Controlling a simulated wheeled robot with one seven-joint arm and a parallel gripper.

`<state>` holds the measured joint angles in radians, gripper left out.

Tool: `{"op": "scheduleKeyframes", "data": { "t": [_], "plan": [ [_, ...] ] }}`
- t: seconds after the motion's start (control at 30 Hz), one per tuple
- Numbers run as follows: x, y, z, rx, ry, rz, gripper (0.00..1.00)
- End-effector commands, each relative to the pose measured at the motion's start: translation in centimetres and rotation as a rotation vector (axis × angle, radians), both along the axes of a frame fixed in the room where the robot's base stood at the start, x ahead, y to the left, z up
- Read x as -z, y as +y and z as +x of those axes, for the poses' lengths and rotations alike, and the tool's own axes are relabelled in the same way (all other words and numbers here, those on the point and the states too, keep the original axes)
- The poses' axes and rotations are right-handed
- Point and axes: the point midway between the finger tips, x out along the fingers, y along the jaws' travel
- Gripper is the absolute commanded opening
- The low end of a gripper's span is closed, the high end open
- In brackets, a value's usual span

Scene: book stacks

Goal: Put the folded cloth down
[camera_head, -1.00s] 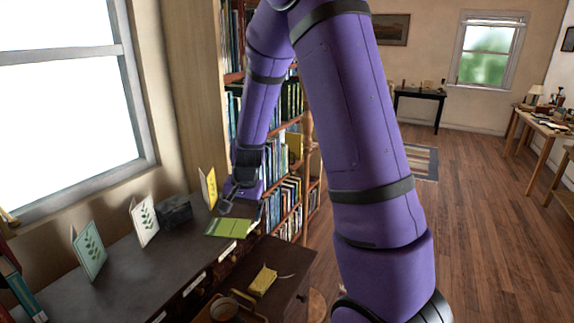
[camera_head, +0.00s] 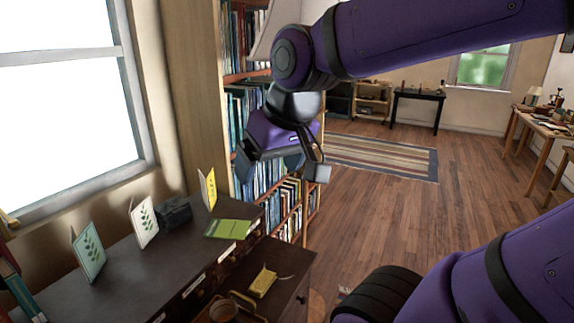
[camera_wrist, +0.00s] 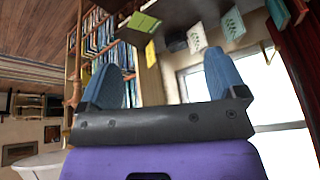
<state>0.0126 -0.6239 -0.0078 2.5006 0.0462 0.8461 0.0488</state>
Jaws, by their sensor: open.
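A flat green piece with a paler band (camera_head: 228,229) lies on the dark cabinet top near its far end. It may be the folded cloth, but I cannot tell for sure. It also shows in the wrist view (camera_wrist: 144,22). My gripper (camera_head: 283,168) is raised above and to the right of it in the head view, in front of the bookcase. In the wrist view, the two blue fingers of my gripper (camera_wrist: 166,75) stand wide apart with nothing between them.
Standing cards, yellow (camera_head: 208,189), white (camera_head: 145,222) and pale green (camera_head: 88,252), line the cabinet top (camera_head: 130,280) with a dark block (camera_head: 175,212). A yellow bundle (camera_head: 262,281) lies lower down at the front. A bookcase (camera_head: 283,205) stands behind. Open floor (camera_head: 390,215) lies right.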

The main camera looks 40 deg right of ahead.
Motion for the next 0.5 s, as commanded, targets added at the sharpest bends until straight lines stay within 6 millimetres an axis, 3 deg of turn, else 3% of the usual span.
{"op": "scheduleKeyframes", "data": {
  "t": [0.2,0.5],
  "plan": [
    [-0.9,0.1,-3.5,-0.064,-0.039,-0.057,0.9],
    [-1.0,0.1,-4.1,-0.077,-0.043,-0.068,0.9]
  ]
}}
